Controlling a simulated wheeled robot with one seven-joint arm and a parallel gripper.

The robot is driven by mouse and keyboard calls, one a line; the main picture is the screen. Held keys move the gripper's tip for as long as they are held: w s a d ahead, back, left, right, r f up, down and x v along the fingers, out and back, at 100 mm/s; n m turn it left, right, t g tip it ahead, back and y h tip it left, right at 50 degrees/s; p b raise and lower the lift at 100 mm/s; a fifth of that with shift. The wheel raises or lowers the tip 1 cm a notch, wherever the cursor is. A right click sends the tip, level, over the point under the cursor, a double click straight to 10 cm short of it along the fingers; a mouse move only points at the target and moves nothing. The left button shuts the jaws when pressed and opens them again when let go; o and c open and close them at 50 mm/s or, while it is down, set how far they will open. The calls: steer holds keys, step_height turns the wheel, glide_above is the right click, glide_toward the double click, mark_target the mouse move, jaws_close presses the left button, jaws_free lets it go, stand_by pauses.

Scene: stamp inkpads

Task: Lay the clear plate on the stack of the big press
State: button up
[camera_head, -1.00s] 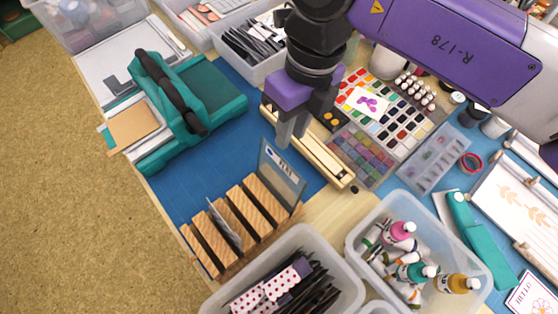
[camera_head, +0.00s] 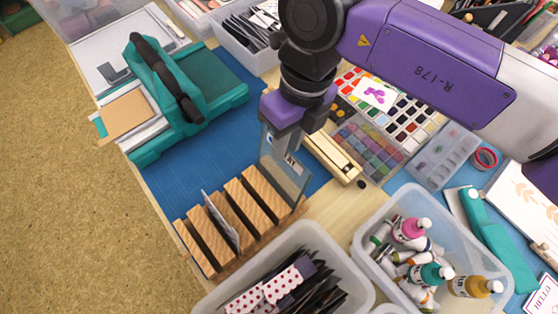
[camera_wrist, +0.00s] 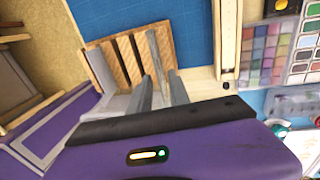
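The clear plate (camera_head: 288,178) stands upright in the last slot at the right end of a wooden rack (camera_head: 243,213), with a label near its top. My gripper (camera_head: 272,150) is down at the plate's upper edge. In the wrist view my gripper's two fingers (camera_wrist: 161,92) are apart, with the plate's thin edge (camera_wrist: 157,55) lined up between them; I cannot tell whether they touch it. The big press (camera_head: 175,90) is teal with a black handle, at the left on the blue mat. Its stack (camera_head: 128,114) shows a brown board on top of white layers at the press's left side.
A second thin plate (camera_head: 222,220) stands in the rack's middle. A clear bin of dark stamps (camera_head: 348,291) and a bin of bottles (camera_head: 365,213) lie in front. A wooden bar (camera_head: 330,154) lies right of the plate. The blue mat (camera_head: 190,178) between rack and press is clear.

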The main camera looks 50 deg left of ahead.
jaws_close()
step_height(320, 180, up, 7)
steer(key=w+p, duration=0.1)
steer(key=p, duration=0.2)
steer(key=shift+w+r, duration=0.15)
steer(key=shift+r, duration=0.05)
stand_by(0.4)
steer(key=shift+r+p, duration=0.1)
steer(key=shift+p, duration=0.2)
